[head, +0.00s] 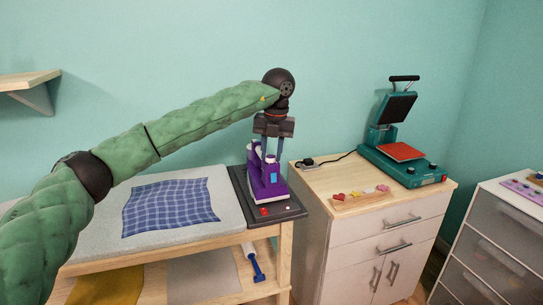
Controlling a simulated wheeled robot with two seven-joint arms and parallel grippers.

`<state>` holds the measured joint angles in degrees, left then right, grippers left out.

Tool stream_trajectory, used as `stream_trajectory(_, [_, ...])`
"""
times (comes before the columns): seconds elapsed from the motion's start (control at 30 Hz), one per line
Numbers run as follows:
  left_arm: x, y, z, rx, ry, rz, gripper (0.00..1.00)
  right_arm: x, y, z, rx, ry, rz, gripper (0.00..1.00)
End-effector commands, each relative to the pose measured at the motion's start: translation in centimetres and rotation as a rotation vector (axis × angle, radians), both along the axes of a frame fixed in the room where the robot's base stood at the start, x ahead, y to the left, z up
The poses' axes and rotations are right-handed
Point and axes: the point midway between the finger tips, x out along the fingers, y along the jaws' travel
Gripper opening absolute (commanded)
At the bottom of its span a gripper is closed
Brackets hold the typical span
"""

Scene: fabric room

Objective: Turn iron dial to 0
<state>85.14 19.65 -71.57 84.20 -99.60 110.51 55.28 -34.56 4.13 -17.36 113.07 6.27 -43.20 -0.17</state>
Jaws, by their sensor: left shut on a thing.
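The purple iron (266,186) with white parts and a small blue panel stands on a black base (287,211) at the right end of the ironing table. My left gripper (271,146) reaches down from above and is shut at the iron's top, where a small pale dial (270,158) shows just under the fingertips. The fingers cover part of it, and its setting is too small to read. My right gripper is not in view.
A blue checked cloth (170,206) lies on the grey ironing pad (232,221) left of the iron. A wooden cabinet (322,172) to the right bears a teal heat press (403,168) and a tray of small shapes (360,200). A blue-handled tool (253,264) is on the shelf below.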

Motion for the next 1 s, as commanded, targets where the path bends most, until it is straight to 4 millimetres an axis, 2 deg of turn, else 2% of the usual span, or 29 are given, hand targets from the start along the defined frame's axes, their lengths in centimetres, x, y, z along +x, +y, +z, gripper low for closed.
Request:
stream_trajectory(0.03, [0.0, 0.0, -0.1, 0.0, 0.0, 0.044, 0.07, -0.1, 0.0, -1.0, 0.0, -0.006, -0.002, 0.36])
stream_trajectory(0.2, [0.1, 0.0, -0.2, 0.0, 0.0, 0.206, 0.07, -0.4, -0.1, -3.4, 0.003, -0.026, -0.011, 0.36])
stream_trajectory(0.53, [0.2, 0.0, -0.1, 0.0, 0.0, 0.519, 0.07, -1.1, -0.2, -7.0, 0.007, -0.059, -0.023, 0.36])
stream_trajectory(1.0, [0.3, 0.1, -0.1, 0.001, 0.0, 0.964, 0.07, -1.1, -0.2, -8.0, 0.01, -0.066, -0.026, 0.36])
